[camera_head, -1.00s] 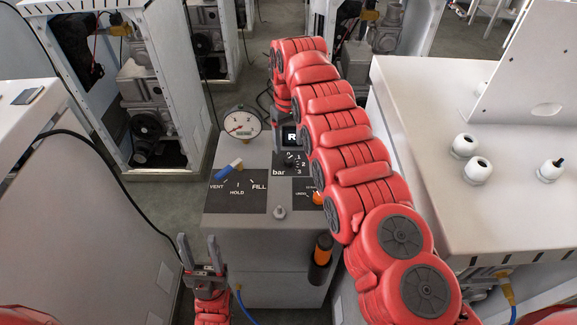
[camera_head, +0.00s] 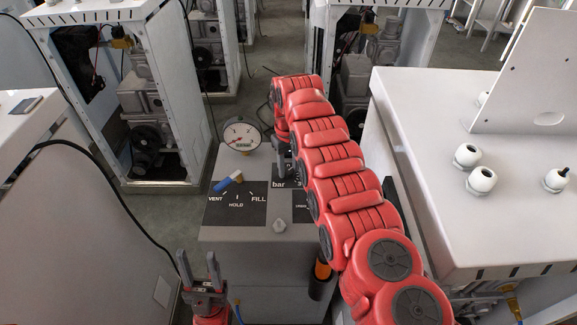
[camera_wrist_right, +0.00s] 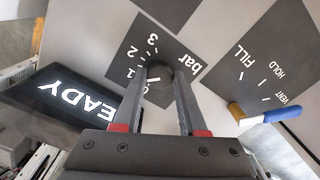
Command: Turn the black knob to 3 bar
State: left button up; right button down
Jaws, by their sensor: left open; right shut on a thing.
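The black knob (camera_wrist_right: 158,76) is in the right wrist view, on a dark plate (camera_wrist_right: 178,36) marked 1, 2, 3 and "bar". My right gripper (camera_wrist_right: 160,82) is shut on it, one finger on each side. The knob's pointer is hard to make out between the fingertips. In the head view, my right gripper (camera_head: 283,158) comes down over the bar plate (camera_head: 282,184) and hides the knob. My left gripper (camera_head: 203,268) is open and empty, in front of the grey dispenser. A round white gauge (camera_head: 242,134) stands at the back of the dispenser; its reading is too small to tell.
The blue-handled lever (camera_head: 229,182) sits left of the knob on the VENT/HOLD/FILL plate (camera_head: 236,207). A lit "READY" display (camera_wrist_right: 80,98) is beside the knob. A white bench (camera_head: 440,110) with white fittings stands close on the right. White cabinets stand behind.

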dwell(0.3)
jog(key=shift+m+b, duration=0.95)
jog(key=shift+m, duration=0.25)
jog(key=m, duration=0.2)
jog(key=shift+m+b, duration=0.35)
jog(key=shift+m, duration=0.05)
jog(key=m, duration=0.6)
jog(key=shift+r, duration=0.1)
jog(key=m, duration=0.6)
jog(key=shift+m, duration=0.3)
jog(key=shift+c, duration=2.3)
grip_release()
